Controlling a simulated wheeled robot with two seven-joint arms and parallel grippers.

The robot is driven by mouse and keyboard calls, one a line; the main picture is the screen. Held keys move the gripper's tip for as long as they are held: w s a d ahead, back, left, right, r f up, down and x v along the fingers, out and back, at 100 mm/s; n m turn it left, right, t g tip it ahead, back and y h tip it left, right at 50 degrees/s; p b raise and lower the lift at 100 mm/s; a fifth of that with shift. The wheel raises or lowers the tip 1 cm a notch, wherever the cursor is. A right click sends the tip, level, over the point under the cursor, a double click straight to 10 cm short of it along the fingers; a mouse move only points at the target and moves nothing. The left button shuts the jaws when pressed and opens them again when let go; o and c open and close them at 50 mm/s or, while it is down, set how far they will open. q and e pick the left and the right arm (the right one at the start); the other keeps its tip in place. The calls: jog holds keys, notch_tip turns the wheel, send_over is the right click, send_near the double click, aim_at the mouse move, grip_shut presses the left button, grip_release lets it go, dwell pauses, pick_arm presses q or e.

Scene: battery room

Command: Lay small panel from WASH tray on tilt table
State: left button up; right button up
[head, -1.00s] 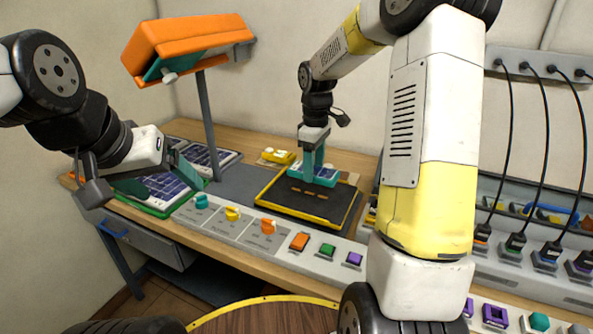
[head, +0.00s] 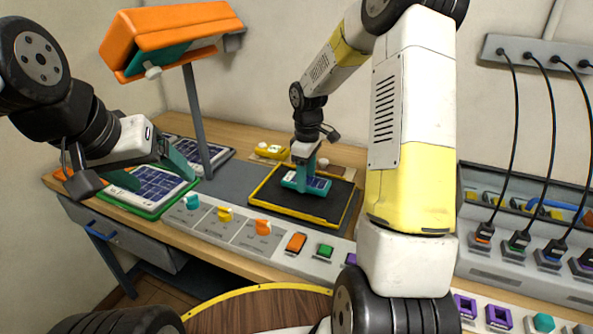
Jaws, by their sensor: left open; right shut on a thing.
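The small panel (head: 313,185), blue cells in a teal frame, is over the black tilt table (head: 275,198) with its yellow rim. My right gripper (head: 305,176) points down and is shut on the panel's near left part. The panel looks roughly flat and very close to the black surface; I cannot tell if it touches. My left gripper (head: 152,172) is open and empty, above a larger blue panel (head: 158,186) in a green frame at the left. I cannot read a WASH label on any tray.
An orange lamp (head: 175,35) on a grey post (head: 197,120) stands between my arms. A yellow device (head: 268,152) sits behind the tilt table. Knobs and buttons (head: 263,228) line the bench front. Cables hang at the right.

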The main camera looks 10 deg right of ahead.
jog(key=shift+f, duration=0.75)
jog(key=shift+f, duration=0.1)
jog(key=o, duration=1.5)
notch_tip(320, 180, up, 12)
jog(key=s+a+r+m+t, duration=0.1)
jog(key=s+r+m+t, duration=0.25)
jog(key=s+r, duration=0.6)
jog(key=s+m+t, duration=0.1)
jog(key=s+m, duration=0.1)
jog(key=s, duration=0.3)
jog(key=s+a+r+m+y, duration=0.1)
jog(key=s+m, duration=0.1)
jog(key=s, duration=0.3)
jog(key=s+m+t+y, duration=0.1)
jog(key=s+m, duration=0.2)
jog(key=s, duration=0.2)
jog(key=shift+a+r+t, duration=0.15)
jog(key=shift+r+t, duration=0.2)
